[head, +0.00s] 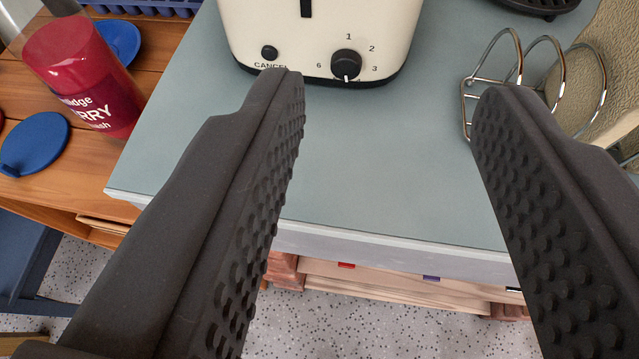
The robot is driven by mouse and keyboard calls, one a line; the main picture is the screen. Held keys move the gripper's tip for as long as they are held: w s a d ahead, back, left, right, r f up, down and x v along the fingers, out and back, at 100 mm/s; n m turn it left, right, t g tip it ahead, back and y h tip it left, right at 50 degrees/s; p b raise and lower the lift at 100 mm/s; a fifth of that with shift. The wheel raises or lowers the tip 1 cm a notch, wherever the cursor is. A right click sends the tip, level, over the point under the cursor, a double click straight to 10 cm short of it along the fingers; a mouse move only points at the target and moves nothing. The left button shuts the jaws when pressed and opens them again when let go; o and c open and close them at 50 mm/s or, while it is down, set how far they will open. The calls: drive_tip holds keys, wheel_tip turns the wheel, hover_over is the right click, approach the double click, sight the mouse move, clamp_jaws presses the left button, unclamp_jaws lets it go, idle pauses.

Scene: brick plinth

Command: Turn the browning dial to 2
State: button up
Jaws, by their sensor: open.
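The cream toaster (310,40) stands at the top middle of the head view, on a grey-blue top. Its black browning dial (345,65) is on the lower front, with numbers around it; 1, 2, 3 and 6 are readable. The white mark on the dial points down, near the 4, which is partly hidden at the dial's lower right. A black CANCEL button (270,52) sits left of the dial. My gripper (390,85) is open and empty. Its fingers are wide apart, and the dial appears between their tips, nearer the left one. No contact shows.
A wire rack (517,50) stands at the right, partly behind the right finger. A red bottle (82,75) and blue round lids (35,140) are at the left on a wooden surface. The top's front edge (400,245) crosses below. The surface before the toaster is clear.

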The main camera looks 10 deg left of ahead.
approach(343, 71)
drive_tip(key=shift+y, duration=0.4)
drive_tip(key=shift+d+b+x, duration=0.15)
drive_tip(key=shift+b+x, duration=0.3)
drive_tip(key=shift+x, duration=1.4)
drive_tip(key=shift+d+b+x, duration=0.15)
drive_tip(key=shift+b+x, duration=0.25)
drive_tip(key=shift+x, duration=1.5)
clamp_jaws()
